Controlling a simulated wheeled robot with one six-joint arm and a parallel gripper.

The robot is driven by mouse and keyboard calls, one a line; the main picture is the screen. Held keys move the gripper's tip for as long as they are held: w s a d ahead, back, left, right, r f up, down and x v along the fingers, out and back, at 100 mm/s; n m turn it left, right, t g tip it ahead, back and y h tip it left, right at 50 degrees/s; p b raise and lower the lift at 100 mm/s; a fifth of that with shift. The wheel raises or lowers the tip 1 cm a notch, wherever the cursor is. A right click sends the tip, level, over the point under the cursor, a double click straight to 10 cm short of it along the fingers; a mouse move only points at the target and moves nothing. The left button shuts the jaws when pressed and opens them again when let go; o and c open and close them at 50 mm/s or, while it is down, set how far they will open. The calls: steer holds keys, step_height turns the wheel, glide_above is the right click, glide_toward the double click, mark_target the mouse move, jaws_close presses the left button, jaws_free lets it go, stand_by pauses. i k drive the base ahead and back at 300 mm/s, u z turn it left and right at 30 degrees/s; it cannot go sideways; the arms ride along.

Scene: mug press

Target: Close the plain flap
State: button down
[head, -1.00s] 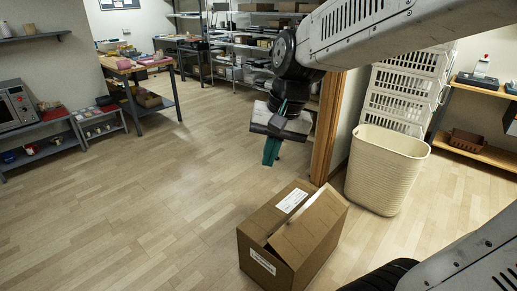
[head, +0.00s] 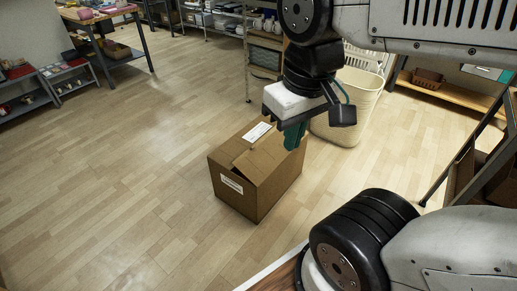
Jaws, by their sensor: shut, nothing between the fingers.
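A brown cardboard box (head: 231,198) stands on the floor, with a white label on its front side. Its labelled flap (head: 257,132), with a white sticker, lies about flat at the back left of the top. The plain flap (head: 262,163) is on the right of the top and looks tilted up a little, its inner edge above the labelled flap. My gripper (head: 292,143), with green fingers, is shut and empty. It points down at the back right end of the plain flap; I cannot tell whether it touches. It hides part of the flap's far end.
A cream basket (head: 345,115) stands behind the box to the right. A wooden shelf (head: 447,94) is at the right. Shelving and a workbench (head: 108,48) are at the back. The floor left of the box is clear.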

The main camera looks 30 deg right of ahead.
mark_target(260, 160)
steer(key=u, duration=0.45)
steer(key=i, duration=1.4)
steer(key=z, duration=0.6)
